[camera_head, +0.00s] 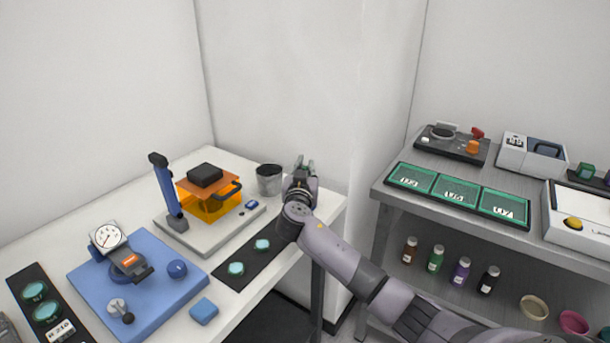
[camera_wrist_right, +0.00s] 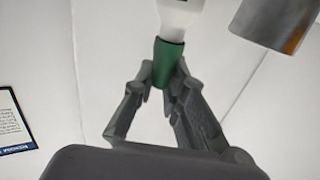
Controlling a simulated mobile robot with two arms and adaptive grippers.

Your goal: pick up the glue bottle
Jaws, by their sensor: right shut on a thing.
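The glue bottle shows in the right wrist view as a white body (camera_wrist_right: 180,14) with a green tapered end (camera_wrist_right: 167,62). My right gripper (camera_wrist_right: 163,84) is shut on the green end, one finger on each side; the white body runs out of the top of the picture. In the head view my right gripper (camera_head: 305,167) is over the far right corner of the white table, beside a grey metal cup (camera_head: 269,181). I cannot make out the bottle there, nor tell whether it still touches the table. My left gripper is not in view.
The metal cup (camera_wrist_right: 280,22) is close to the bottle at upper right in the wrist view. An orange-windowed instrument (camera_head: 210,200) stands left of the cup. A black strip with green discs (camera_head: 233,280) lies in front. A grey shelf (camera_head: 380,188) stands at right.

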